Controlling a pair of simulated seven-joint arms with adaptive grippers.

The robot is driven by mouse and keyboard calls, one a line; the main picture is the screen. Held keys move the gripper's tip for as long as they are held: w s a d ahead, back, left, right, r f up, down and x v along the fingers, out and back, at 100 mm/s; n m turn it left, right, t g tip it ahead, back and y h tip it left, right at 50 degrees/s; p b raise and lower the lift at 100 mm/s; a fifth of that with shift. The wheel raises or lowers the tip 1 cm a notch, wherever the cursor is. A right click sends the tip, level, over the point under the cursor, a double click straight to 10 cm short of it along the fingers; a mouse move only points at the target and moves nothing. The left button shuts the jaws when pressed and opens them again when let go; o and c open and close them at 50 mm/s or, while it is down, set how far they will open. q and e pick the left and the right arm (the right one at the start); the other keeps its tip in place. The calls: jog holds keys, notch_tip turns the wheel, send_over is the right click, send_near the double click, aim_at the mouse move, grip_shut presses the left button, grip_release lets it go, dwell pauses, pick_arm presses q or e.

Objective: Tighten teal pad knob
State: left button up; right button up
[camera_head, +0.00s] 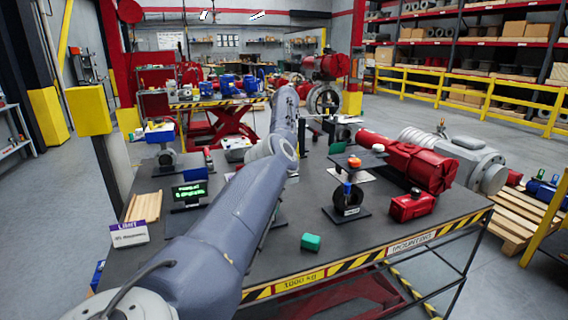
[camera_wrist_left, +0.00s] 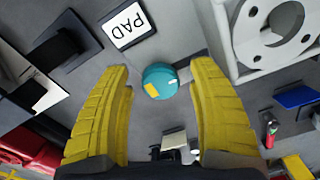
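The teal pad knob (camera_wrist_left: 160,81) is round with a yellow mark, and shows near the middle of the left wrist view. A white label reading PAD (camera_wrist_left: 128,24) is just above it. My left gripper (camera_wrist_left: 161,66) is open, with one yellow finger on each side of the knob. Gaps show between the knob and both fingers; the depth between them is unclear. In the head view my left arm reaches over the table and I cannot make out the knob or the left gripper's fingers. My right gripper is in neither view.
A grey flange (camera_wrist_left: 265,35) lies right of the knob in the wrist view.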

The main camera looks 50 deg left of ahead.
pick_arm(q)
jog(key=c, duration=1.2)
jog(key=shift+o, duration=0.2)
jog(key=shift+m, duration=0.3)
jog(key=m, duration=0.3)
jog(key=shift+m, duration=0.3)
jog(key=m, duration=0.4)
jog(key=shift+a+m, duration=0.15)
jog(key=shift+m, duration=0.15)
jog(key=m, duration=0.4)
jog(key=shift+a+m, duration=0.1)
jog(key=shift+m, duration=2.4)
